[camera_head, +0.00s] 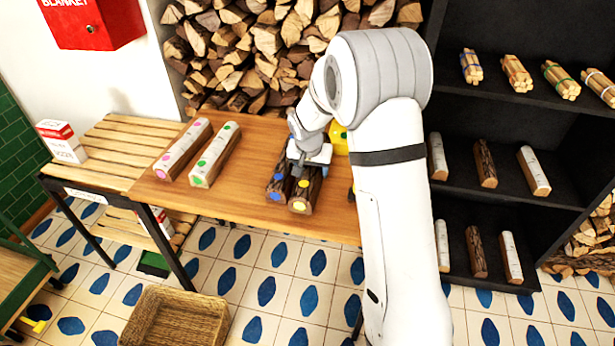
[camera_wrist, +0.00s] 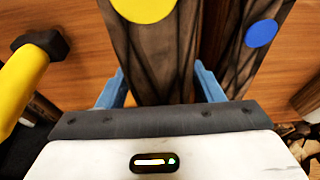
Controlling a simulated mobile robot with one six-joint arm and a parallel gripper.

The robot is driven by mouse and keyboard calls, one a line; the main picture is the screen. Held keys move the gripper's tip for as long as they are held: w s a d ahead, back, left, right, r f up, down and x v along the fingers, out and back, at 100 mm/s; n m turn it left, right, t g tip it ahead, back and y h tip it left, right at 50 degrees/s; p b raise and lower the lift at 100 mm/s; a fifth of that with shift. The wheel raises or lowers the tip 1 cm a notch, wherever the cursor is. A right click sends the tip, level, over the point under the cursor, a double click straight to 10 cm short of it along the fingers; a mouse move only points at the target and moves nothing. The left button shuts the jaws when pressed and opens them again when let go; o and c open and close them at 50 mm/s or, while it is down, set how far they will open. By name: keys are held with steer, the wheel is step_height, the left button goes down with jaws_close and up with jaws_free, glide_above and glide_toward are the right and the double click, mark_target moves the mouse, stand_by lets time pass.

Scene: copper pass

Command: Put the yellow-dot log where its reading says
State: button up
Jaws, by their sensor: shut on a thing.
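The yellow-dot log (camera_head: 300,204) is a dark-barked split log on the wooden table, its yellow dots facing up. It also shows in the wrist view (camera_wrist: 150,55). My gripper (camera_head: 309,160) is above its far part; in the wrist view my gripper (camera_wrist: 160,90) has one blue finger on each side of the log, shut on it. The log appears to be still on the table. A blue-dot log (camera_head: 276,190) lies right beside it. A yellow tool with a black end (camera_wrist: 25,75) is near the log; a yellow part (camera_head: 339,139) shows behind my arm. No reading is legible.
Pale pink-dot (camera_head: 183,150) and green-dot (camera_head: 215,155) logs lie on the table's left. A black shelf (camera_head: 495,108) at right holds bundles and several logs. A slatted bench (camera_head: 118,140) stands left, a woven basket (camera_head: 178,318) on the floor. Stacked firewood is behind.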

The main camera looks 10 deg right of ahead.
step_height(320, 180, down, 4)
steer(key=shift+r, duration=0.25)
steer(key=o, duration=1.3)
steer(key=shift+f, duration=0.1)
